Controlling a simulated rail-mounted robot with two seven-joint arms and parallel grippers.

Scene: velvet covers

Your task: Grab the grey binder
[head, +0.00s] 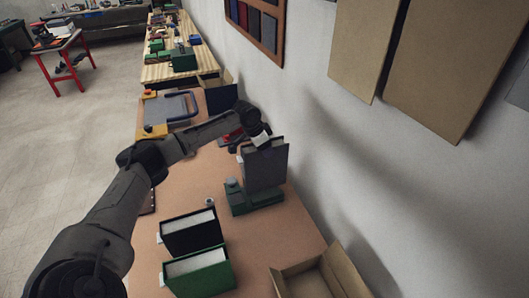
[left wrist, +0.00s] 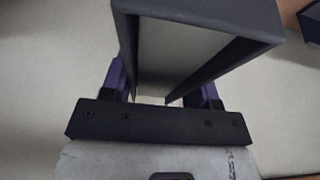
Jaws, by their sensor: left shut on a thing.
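The grey binder (head: 266,167) stands upright on a green stand (head: 254,200) near the wall in the head view. My left gripper (head: 259,141) is at the binder's top left edge. In the left wrist view the binder (left wrist: 262,22) lies between the two purple-sided fingers of my left gripper (left wrist: 164,88), which is shut on it. Whether the binder touches the stand is hard to tell. My right gripper is not in view.
A black binder (head: 191,233) and a green binder (head: 199,273) stand at the front of the table. An open cardboard box (head: 342,270) is at the front right. A blue-handled tray (head: 172,108) lies farther back. The wall runs close along the right.

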